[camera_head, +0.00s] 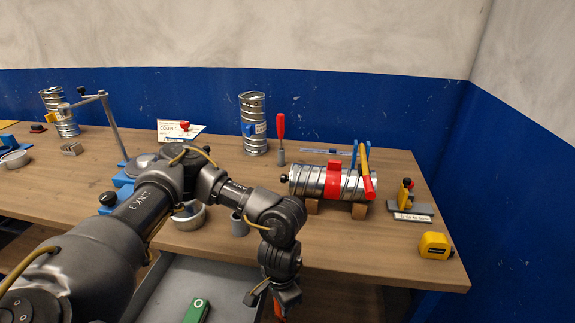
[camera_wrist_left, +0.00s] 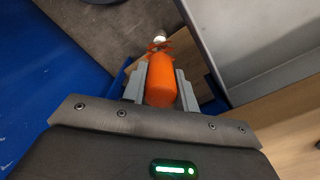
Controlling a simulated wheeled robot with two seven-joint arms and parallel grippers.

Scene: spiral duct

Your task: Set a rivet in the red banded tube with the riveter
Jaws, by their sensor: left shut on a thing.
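The red banded tube (camera_head: 333,180) is a ribbed metal duct with a red band around its middle, lying on wooden blocks on the bench. A tool with blue, yellow and red arms (camera_head: 364,168) is at its right end; I cannot tell whether this is the riveter. My left gripper (camera_head: 284,296) is in front of the bench's front edge, below and left of the tube. In the left wrist view it (camera_wrist_left: 161,88) is shut on an orange-handled thing (camera_wrist_left: 160,78), whose far end is small and unclear. My right gripper is not in view.
A wooden bench (camera_head: 290,243) bears an upright metal tube (camera_head: 253,123), a red-handled tool (camera_head: 281,138), a yellow tape measure (camera_head: 434,245) and a small yellow-and-black device (camera_head: 404,197). An open grey drawer (camera_head: 238,285) is below the front edge. The bench's front right is mostly clear.

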